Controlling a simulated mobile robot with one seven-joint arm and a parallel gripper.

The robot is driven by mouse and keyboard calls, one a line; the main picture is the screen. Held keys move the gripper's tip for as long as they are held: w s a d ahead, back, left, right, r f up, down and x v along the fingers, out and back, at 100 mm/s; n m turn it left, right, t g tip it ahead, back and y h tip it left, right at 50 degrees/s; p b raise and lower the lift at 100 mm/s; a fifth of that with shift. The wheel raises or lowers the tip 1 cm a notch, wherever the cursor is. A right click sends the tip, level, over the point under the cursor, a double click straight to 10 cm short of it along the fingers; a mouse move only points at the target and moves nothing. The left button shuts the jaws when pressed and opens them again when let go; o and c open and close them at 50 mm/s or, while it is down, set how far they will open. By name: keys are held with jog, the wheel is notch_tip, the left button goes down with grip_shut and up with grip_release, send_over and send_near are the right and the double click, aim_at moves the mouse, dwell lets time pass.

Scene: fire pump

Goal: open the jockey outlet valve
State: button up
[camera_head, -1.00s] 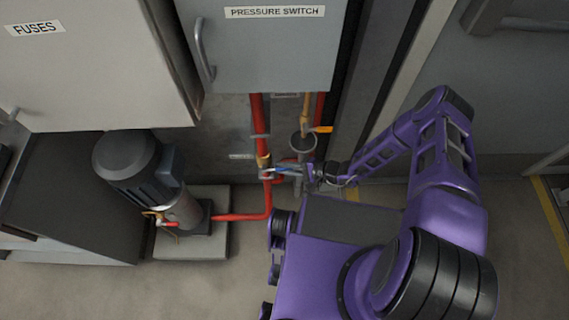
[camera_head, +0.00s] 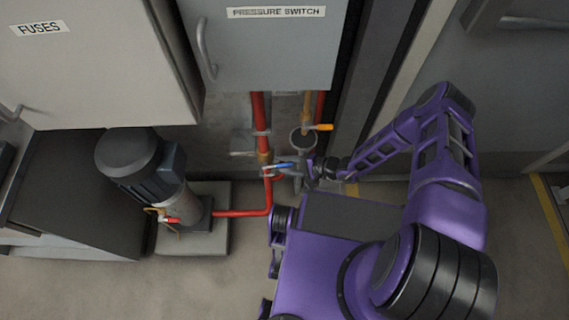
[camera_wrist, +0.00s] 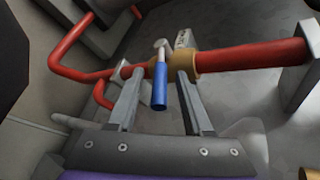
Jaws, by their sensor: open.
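The valve has a brass body (camera_wrist: 183,66) on a red pipe (camera_wrist: 250,57). Its lever has a silver stem and a blue handle (camera_wrist: 160,88). In the wrist view the handle points toward my gripper, across the pipe's line. My gripper (camera_wrist: 156,80) is open, with one finger on each side of the handle. Gaps show on both sides in this view; contact cannot be made out. In the head view the blue handle (camera_head: 282,166) sits beside the upright red pipe, with my gripper (camera_head: 300,173) close at its right.
A motor-driven pump (camera_head: 150,165) stands on a plinth at the left, joined by a low red pipe (camera_head: 240,213). The pressure switch cabinet (camera_head: 265,55) hangs above. An orange-handled valve (camera_head: 320,127) is just above and right of my gripper. Open floor lies in front.

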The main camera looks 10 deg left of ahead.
jog(key=p+v, duration=0.1)
jog(key=v, duration=1.6)
jog(key=shift+d, duration=0.1)
